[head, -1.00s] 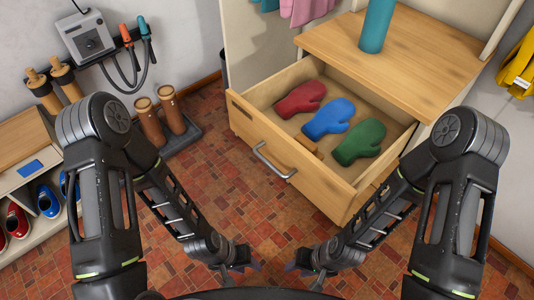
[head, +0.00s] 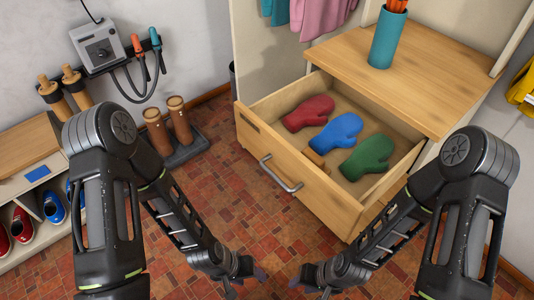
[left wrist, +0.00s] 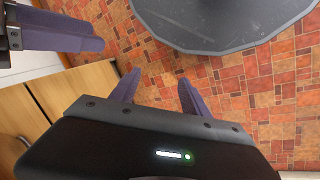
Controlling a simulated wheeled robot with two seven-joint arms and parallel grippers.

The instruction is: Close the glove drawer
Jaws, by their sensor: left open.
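The glove drawer (head: 300,178) is pulled out from the wooden cabinet (head: 415,70) in the head view. It holds a red mitten (head: 309,112), a blue mitten (head: 337,131) and a green mitten (head: 366,157). A metal bar handle (head: 280,174) is on its front. My left gripper (head: 245,286) is low in front of the drawer, apart from it. In the left wrist view its two purple fingers (left wrist: 155,92) are spread with nothing between them. My right gripper (head: 308,284) is beside it, also apart from the drawer; its jaw opening is too small to judge.
A teal cup (head: 387,38) with orange sticks stands on the cabinet top. Brown boots (head: 168,128) stand on a dark tray at left. A shoe rack (head: 33,190) is at far left. The tiled floor (head: 225,180) before the drawer is clear.

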